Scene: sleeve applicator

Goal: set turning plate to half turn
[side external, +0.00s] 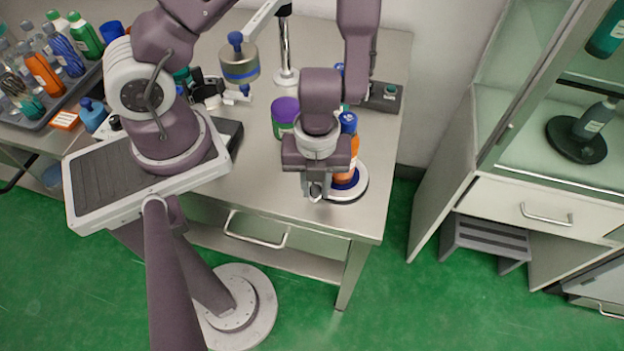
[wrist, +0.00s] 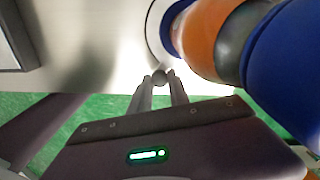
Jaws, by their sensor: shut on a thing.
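The turning plate (side external: 357,192) is a round disc with a pale rim near the front right corner of the steel table. Its edge also shows in the wrist view (wrist: 153,35). An orange bottle with a blue cap (side external: 349,122) stands upright on it, partly hidden by my gripper. My gripper (side external: 315,193) points down at the plate's left front edge. The plate's turn marks, if any, cannot be made out.
A green jar with a purple lid (side external: 285,110) stands left of my gripper. A bottle tray (side external: 62,98) is at far left. The front table top is clear.

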